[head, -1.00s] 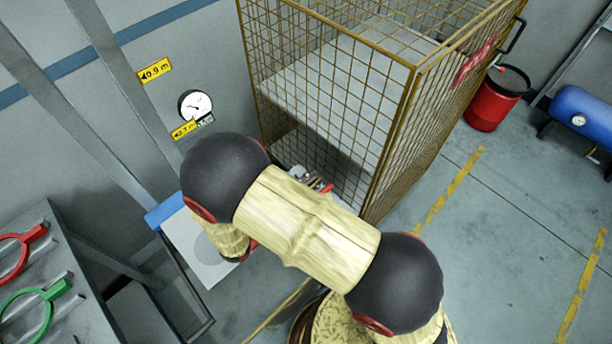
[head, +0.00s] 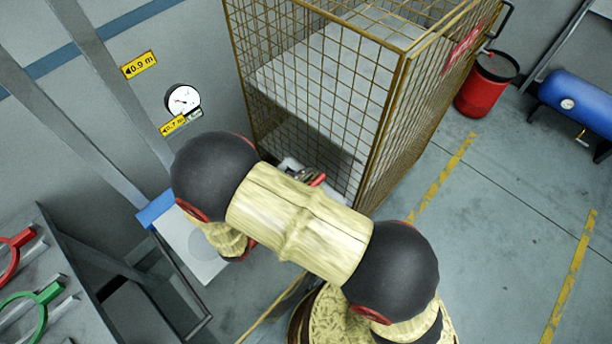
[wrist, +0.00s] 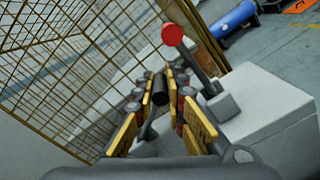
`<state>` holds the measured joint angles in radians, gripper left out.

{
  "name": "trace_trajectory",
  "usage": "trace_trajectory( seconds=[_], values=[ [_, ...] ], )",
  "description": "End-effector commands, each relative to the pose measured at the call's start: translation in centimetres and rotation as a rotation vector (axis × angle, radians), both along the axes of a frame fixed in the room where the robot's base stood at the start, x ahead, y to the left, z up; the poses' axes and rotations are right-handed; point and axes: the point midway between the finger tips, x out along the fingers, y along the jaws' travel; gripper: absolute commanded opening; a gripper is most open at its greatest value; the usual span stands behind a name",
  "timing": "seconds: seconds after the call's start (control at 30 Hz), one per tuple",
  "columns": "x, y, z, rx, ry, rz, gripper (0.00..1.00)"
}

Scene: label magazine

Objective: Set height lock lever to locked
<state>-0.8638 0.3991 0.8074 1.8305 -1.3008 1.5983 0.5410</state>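In the wrist view my gripper (wrist: 160,88) has its yellow-padded fingers on both sides of a black cylindrical handle (wrist: 160,94) on a grey stem. The gaps beside the handle are very small; I cannot tell whether the pads touch it. To the right stands a lever with a red ball knob (wrist: 172,35), its grey stem tilted up and left from a small base on a pale grey block (wrist: 262,102). I see no label telling which one is the height lock lever. In the head view my arm hides most of this area; only a small red piece (head: 318,180) shows.
A wire mesh cage (head: 385,120) stands right beside the work area. A wall gauge (head: 183,100) and yellow height labels (head: 139,64) are at left. A red drum (head: 486,85) and blue tank (head: 575,100) stand right. Floor at right is largely clear.

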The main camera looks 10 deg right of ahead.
Motion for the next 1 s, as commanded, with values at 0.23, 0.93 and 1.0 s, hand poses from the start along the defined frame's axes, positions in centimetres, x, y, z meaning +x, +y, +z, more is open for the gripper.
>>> trace_trajectory(
  seconds=[0.23, 0.93, 1.0],
  values=[
    [0.0, 0.0, 0.0, -0.001, 0.000, -0.001, 0.26],
    [-2.2, 3.5, 0.0, 0.000, -0.001, 0.006, 0.32],
    [-3.0, 4.8, 0.0, 0.001, -0.002, 0.006, 0.32]
  ],
)
